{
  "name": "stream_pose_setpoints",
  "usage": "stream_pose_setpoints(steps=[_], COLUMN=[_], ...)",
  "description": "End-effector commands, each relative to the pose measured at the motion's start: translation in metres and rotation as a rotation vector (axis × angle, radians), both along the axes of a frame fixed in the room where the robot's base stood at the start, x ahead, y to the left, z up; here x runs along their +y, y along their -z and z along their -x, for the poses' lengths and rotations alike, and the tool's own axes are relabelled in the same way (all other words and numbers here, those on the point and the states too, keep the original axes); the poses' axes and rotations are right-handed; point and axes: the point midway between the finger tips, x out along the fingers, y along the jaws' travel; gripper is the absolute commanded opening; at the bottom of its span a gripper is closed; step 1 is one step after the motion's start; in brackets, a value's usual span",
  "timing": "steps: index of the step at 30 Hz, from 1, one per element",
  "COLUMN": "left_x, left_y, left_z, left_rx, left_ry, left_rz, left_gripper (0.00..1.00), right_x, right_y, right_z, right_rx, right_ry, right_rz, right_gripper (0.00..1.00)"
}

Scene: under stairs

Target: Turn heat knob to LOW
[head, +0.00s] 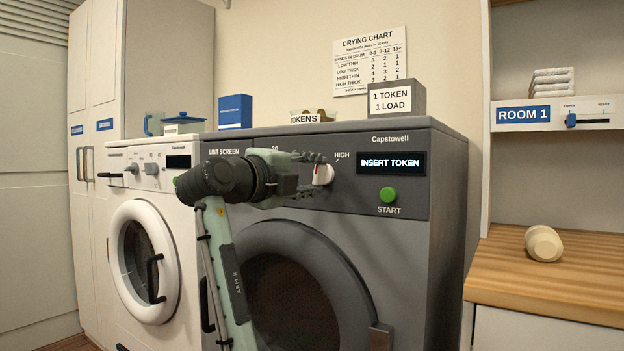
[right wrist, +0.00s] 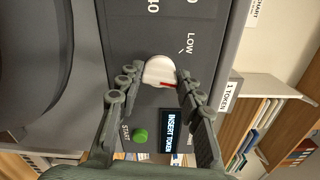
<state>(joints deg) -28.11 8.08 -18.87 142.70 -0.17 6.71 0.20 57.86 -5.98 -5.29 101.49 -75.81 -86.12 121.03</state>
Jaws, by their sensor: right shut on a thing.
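The heat knob (head: 322,174) is white and sits on the dark panel of the grey dryer (head: 440,190), left of the display and by the word HIGH. In the right wrist view the knob (right wrist: 157,68) lies between the fingertips of my right gripper (right wrist: 158,76), which is shut on it. Its red line points toward the right-hand finger there, away from the LOW label (right wrist: 190,43). In the head view my right gripper (head: 318,174) reaches the knob from the left, and its fingers partly cover the panel print. My left gripper is not in view.
The display (head: 390,163) reads INSERT TOKEN, above the green START button (head: 388,195). A token dish (head: 313,117) and a grey box (head: 397,99) stand on the dryer.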

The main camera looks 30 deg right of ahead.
Motion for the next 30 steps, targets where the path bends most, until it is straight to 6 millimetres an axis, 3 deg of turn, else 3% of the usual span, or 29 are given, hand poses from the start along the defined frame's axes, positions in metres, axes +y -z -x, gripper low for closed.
stream_pose_setpoints(steps=[15, 24, 30], left_x=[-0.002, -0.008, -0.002], left_y=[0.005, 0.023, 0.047], left_z=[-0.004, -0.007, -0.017], left_rx=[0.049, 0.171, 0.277], left_ry=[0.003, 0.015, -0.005], left_rz=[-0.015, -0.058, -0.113], left_gripper=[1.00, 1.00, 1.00], right_x=[0.000, 0.000, 0.000], right_y=[0.001, 0.002, 0.002], right_z=[0.000, 0.000, 0.000], right_rx=[0.457, 0.695, 0.811], right_ry=[-0.001, -0.002, 0.000], right_rz=[0.186, 0.285, 0.334], right_gripper=[0.07, 0.07, 0.07])
